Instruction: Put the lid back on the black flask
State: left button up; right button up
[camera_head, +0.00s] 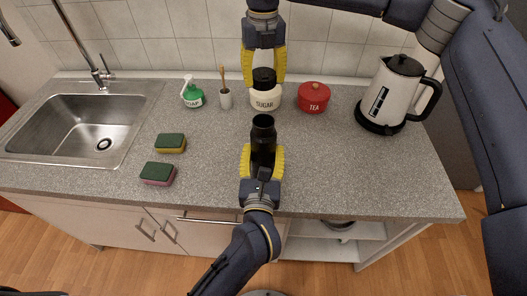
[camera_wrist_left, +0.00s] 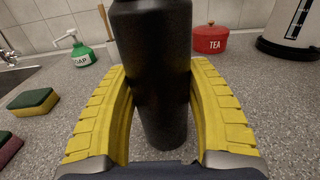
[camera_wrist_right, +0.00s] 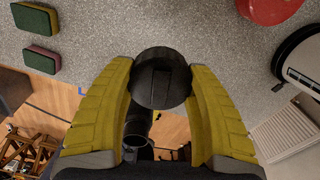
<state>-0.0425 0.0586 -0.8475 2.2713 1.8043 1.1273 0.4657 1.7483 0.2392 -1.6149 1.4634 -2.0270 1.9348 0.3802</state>
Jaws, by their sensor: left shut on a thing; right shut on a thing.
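The black flask (camera_head: 263,135) stands upright at the front middle of the counter, its open mouth facing up. My left gripper (camera_head: 262,155) is shut around its body, and the left wrist view shows the flask (camera_wrist_left: 155,75) between the yellow fingers. My right gripper (camera_head: 263,72) is shut on the black lid (camera_head: 264,76). It holds the lid in the air, apart from the flask.
A sugar jar (camera_head: 265,98) and a red tea pot (camera_head: 313,97) stand behind the flask. A soap bottle (camera_head: 192,94), a cup with a brush (camera_head: 226,99) and two sponges (camera_head: 170,143) are to the left. A kettle (camera_head: 396,95) stands right. The counter right of the flask is clear.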

aim_at(263, 134)
pick_arm(q)
jog(key=shift+r, duration=0.1)
notch_tip(263, 134, up, 10)
jog(key=shift+f, duration=0.1)
dwell(0.5)
jog(key=o, duration=0.9)
jog(key=c, duration=1)
